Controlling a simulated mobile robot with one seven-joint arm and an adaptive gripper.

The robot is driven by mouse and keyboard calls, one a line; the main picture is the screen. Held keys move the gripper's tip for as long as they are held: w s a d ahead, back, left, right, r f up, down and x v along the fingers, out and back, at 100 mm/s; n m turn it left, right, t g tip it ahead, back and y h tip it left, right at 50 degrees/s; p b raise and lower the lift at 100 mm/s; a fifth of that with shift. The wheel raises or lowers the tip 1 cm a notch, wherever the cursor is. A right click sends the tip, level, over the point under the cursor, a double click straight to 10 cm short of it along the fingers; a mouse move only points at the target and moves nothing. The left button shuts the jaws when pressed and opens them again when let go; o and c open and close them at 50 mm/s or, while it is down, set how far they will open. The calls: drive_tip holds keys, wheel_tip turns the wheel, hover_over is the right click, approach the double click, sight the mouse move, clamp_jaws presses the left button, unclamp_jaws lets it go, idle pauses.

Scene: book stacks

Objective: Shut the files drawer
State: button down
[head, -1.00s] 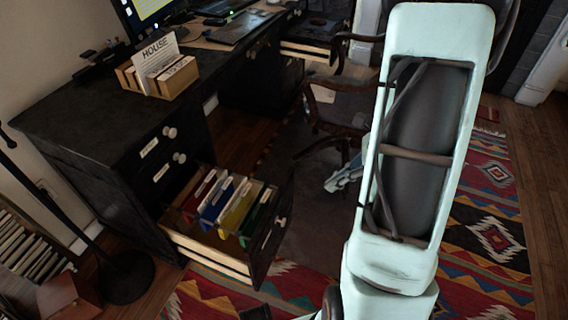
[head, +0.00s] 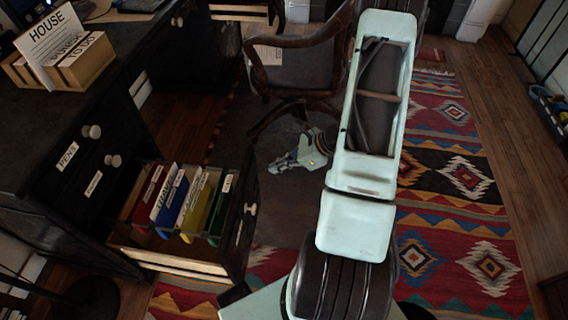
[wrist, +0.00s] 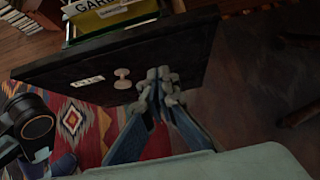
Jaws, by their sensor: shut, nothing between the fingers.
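The files drawer (head: 210,255) stands pulled out from the black desk (head: 60,140). It holds upright hanging folders in red, blue, yellow and green. Its dark front carries a pale round knob (head: 251,209). The drawer front (wrist: 185,55), its knob (wrist: 122,78) and a small label also show in the wrist view. My gripper (head: 275,166) is shut and empty, beyond the drawer front in the head view. In the wrist view my gripper (wrist: 160,78) points at the drawer front, right of the knob. I cannot tell whether the fingertips touch it.
Two shut drawers with knobs (head: 92,131) sit above. A wooden chair (head: 300,65) stands behind my gripper. A card box (head: 85,65) is on the desk. Patterned rug (head: 460,200) and bare floor lie to the right.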

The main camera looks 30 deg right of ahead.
sight(248, 172)
drive_tip(key=shift+w+a+f+b, duration=0.3)
drive_tip(key=shift+w+a+f, duration=0.15)
drive_tip(key=shift+w+a, duration=0.35)
drive_tip(key=shift+w+a+f+b, duration=0.3)
drive_tip(key=shift+w+a+f, duration=0.2)
drive_tip(key=shift+a, duration=0.5)
drive_tip(key=shift+w+a+f+b, duration=0.3)
drive_tip(key=shift+w+a+f, duration=0.1)
drive_tip(key=shift+w+a, duration=0.45)
drive_tip(key=shift+s, duration=0.15)
drive_tip(key=shift+a, duration=0.1)
